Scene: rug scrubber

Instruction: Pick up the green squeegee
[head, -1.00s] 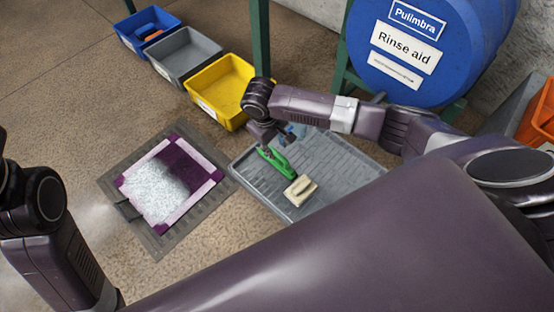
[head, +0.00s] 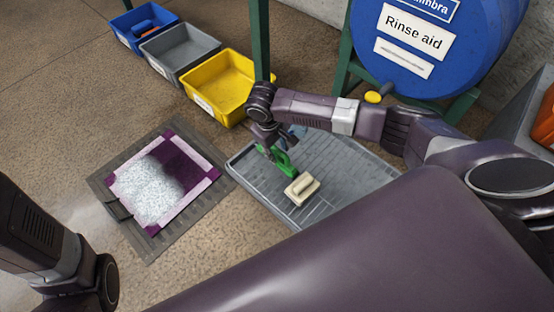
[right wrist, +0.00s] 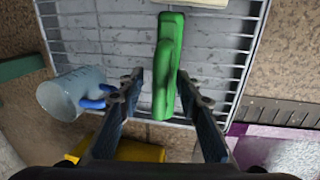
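The green squeegee (head: 284,163) lies on the grey ribbed tray (head: 345,165) in the head view. In the right wrist view the squeegee (right wrist: 168,60) shows as a long green bar with a raised handle. My right gripper (head: 271,150) is just over its far end, pointing down. In the right wrist view the right gripper (right wrist: 160,88) is open, with one finger on each side of the squeegee's near end and gaps visible. I cannot tell the height left between the fingertips and the tray. My left arm shows at the left of the head view, but its gripper does not.
A cream block brush (head: 301,188) lies beside the squeegee. A clear jug with a blue handle (right wrist: 75,93) stands close to my right gripper. A rug (head: 165,180), partly foamy, lies on a dark mat at left. Yellow (head: 222,83), grey and blue bins stand behind.

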